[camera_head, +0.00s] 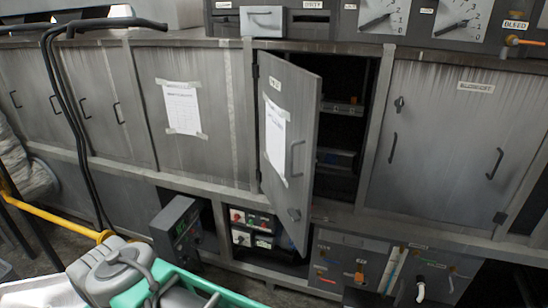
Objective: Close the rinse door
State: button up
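The door (283,145) at the middle of the cabinet row stands part-way open. It is hinged on its left side and swings out towards me. It is grey metal with a taped white paper, a small label too small to read, a bar handle (296,158) and a round latch near its lower free corner. I take it to be the rinse door. The cabinet opening (345,120) behind it is dark, with shelves holding some items. My gripper is not in view.
Shut cabinet doors flank the opening, one to the right (445,140) and several to the left. Knob panels (425,22) run above. Switch boxes (262,225) and a control panel (340,265) sit below. A grey-and-teal machine (110,270) and a dark box (178,230) stand at lower left.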

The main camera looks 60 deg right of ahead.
aim_at(289, 94)
jog(key=u, duration=0.8)
jog(key=i, duration=0.55)
jog(key=z, duration=0.9)
